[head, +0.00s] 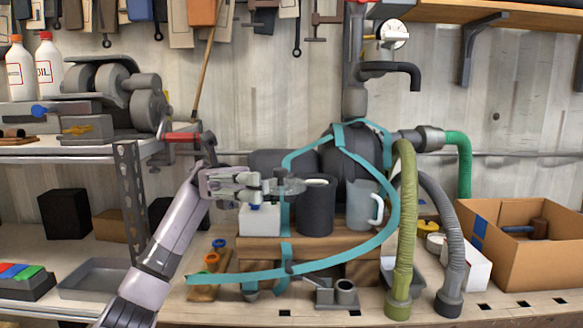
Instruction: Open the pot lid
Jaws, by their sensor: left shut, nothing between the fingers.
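A dark grey cylindrical pot (317,213) stands on a wooden stand in the middle of the bench. My right gripper is not in view.
A light grey mug (362,208) stands right of the pot, and a white box (260,220) stands left. A teal strap (345,250) loops around the stand. Green (404,220) and grey (450,235) hoses rise at the right, beside an open cardboard box (525,270).

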